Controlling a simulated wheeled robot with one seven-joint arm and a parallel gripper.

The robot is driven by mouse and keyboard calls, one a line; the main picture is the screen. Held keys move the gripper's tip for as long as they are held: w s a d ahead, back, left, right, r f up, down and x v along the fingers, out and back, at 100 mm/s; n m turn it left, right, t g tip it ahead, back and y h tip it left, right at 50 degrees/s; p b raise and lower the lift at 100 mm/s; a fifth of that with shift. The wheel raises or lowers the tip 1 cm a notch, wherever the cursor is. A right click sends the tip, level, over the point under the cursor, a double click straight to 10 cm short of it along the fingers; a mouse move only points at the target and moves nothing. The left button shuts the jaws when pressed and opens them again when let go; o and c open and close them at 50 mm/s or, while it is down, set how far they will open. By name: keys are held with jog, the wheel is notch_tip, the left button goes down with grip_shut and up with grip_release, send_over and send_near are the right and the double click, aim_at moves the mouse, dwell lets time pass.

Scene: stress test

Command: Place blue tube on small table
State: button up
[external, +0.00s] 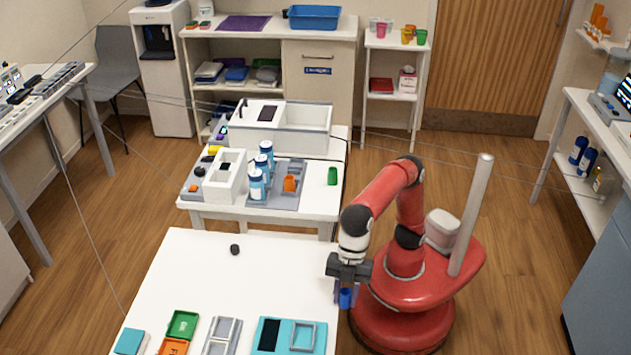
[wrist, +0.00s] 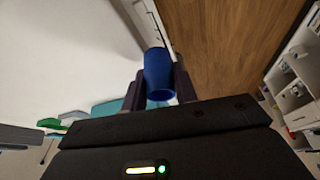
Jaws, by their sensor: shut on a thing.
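My gripper (external: 345,289) is shut on a blue tube (external: 346,299), at the right edge of the near white table (external: 250,268). In the wrist view the blue tube (wrist: 158,72) sits between the two dark fingers of my gripper (wrist: 159,88), its round end towards the camera. The external view shows only a small part of the tube below the fingers. A smaller white table (external: 322,208) stands behind the near one.
The near table holds green (external: 183,324) and orange (external: 173,346) trays, a grey tray (external: 222,335) and a teal case (external: 269,336) at its front. Its middle is mostly clear. The table behind holds a white box (external: 225,177), blue-white bottles (external: 257,186) and a green piece (external: 332,176).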

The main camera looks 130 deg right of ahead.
jog(key=s+a+f+p, duration=0.2)
jog(key=s+a+f, duration=0.8)
jog(key=f, duration=0.3)
notch_tip(320, 180, up, 27)
jog(key=w+d+n, duration=0.1)
jog(key=w+d, duration=0.3)
jog(key=d, duration=0.6)
jog(key=w+d, duration=0.3)
jog(key=d, duration=0.7)
jog(key=w+d+n, duration=0.1)
jog(key=w+d, duration=0.3)
jog(key=d, duration=0.6)
jog(key=shift+g, duration=0.3)
notch_tip(320, 180, down, 5)
jog(key=shift+r, duration=0.1)
jog(key=shift+f+b, duration=1.3)
jog(key=shift+f, duration=3.5)
